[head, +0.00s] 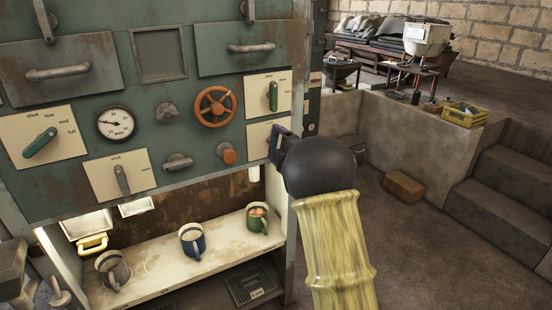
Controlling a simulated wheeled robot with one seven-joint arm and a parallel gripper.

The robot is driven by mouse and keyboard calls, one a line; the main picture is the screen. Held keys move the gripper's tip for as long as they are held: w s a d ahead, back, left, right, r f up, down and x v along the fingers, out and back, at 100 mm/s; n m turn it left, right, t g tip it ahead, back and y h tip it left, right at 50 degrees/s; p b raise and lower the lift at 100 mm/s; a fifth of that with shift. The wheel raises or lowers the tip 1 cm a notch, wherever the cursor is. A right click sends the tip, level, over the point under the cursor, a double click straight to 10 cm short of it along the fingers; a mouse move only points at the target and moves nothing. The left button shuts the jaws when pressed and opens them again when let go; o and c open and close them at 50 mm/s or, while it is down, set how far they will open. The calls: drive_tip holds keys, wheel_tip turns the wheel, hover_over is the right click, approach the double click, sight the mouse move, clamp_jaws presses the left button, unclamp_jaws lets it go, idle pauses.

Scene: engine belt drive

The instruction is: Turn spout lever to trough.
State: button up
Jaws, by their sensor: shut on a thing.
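My gripper (276,143) is at the lower right plate (257,132) of the green panel, its dark end against the plate's right part. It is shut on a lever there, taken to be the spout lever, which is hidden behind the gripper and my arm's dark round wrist. How far the lever is turned cannot be seen. The plate's lettering is covered or too small to read, so the trough mark cannot be made out.
Above is a plate with a green upright lever (273,96); to the left are an orange handwheel (215,107) and an orange knob (228,154).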

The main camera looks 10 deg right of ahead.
drive_tip(key=shift+f+n+b, duration=0.2)
drive_tip(key=shift+n+b, duration=0.9)
drive_tip(key=shift+b, duration=0.15)
drive_tip(key=shift+r, duration=0.1)
drive_tip(key=o, duration=0.9)
drive_tip(key=shift+s, duration=0.1)
drive_tip(key=b+v, duration=0.1)
drive_tip(key=v, duration=1.6)
drive_tip(key=shift+b, duration=0.3)
